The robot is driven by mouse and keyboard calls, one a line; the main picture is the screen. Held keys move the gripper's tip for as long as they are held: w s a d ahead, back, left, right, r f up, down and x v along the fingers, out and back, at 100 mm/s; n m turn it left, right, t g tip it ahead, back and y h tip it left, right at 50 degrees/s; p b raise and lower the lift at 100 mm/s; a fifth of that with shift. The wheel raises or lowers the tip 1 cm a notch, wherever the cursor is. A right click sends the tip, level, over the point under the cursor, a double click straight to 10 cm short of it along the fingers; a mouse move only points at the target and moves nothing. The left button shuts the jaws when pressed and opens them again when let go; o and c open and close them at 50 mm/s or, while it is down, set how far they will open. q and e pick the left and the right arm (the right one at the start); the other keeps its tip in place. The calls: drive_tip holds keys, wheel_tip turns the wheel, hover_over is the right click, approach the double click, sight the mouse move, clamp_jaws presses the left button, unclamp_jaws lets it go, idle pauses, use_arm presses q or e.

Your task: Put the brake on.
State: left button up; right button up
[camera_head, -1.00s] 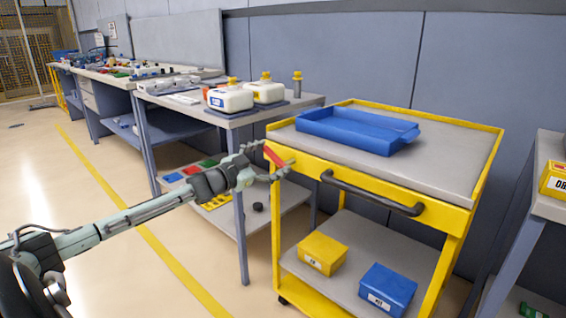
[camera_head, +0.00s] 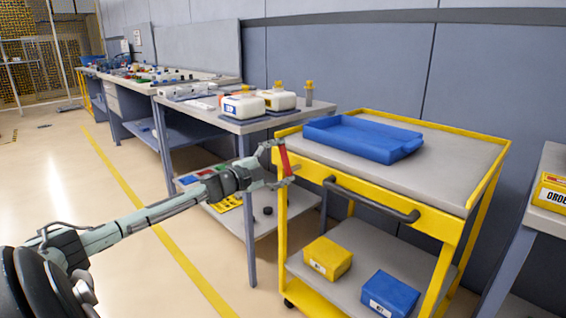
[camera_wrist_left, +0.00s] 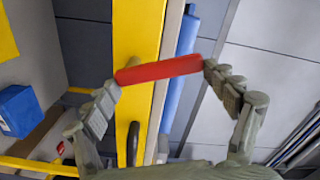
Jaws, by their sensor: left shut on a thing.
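The brake lever (camera_head: 285,160) is a red bar at the left front corner of the yellow cart (camera_head: 455,168). It stands nearly upright in the head view. My left gripper (camera_head: 280,164) is at that corner with its fingers shut on the lever. In the left wrist view the red lever (camera_wrist_left: 158,69) lies across between the two fingertips of my left gripper (camera_wrist_left: 162,78), one at each end. The lever's pivot is not clear. My right gripper is not in view.
A blue tray (camera_head: 360,138) lies on the cart's top. The cart has a dark handle (camera_head: 370,202) in front, and a yellow box (camera_head: 328,258) and blue box (camera_head: 390,293) on its lower shelf. A bench with white jugs (camera_head: 243,107) stands to the left. Open floor lies in front.

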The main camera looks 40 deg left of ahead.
use_arm(q)
drive_tip(key=shift+d+m, duration=0.35)
drive_tip(key=shift+m, duration=0.75)
drive_tip(key=o, duration=1.5)
drive_tip(key=shift+d, duration=0.1)
drive_tip(key=shift+o, duration=0.2)
drive_tip(key=shift+s+f, duration=0.1)
drive_tip(key=shift+s, duration=0.4)
drive_tip(key=s+a, duration=0.1)
drive_tip(key=s, duration=1)
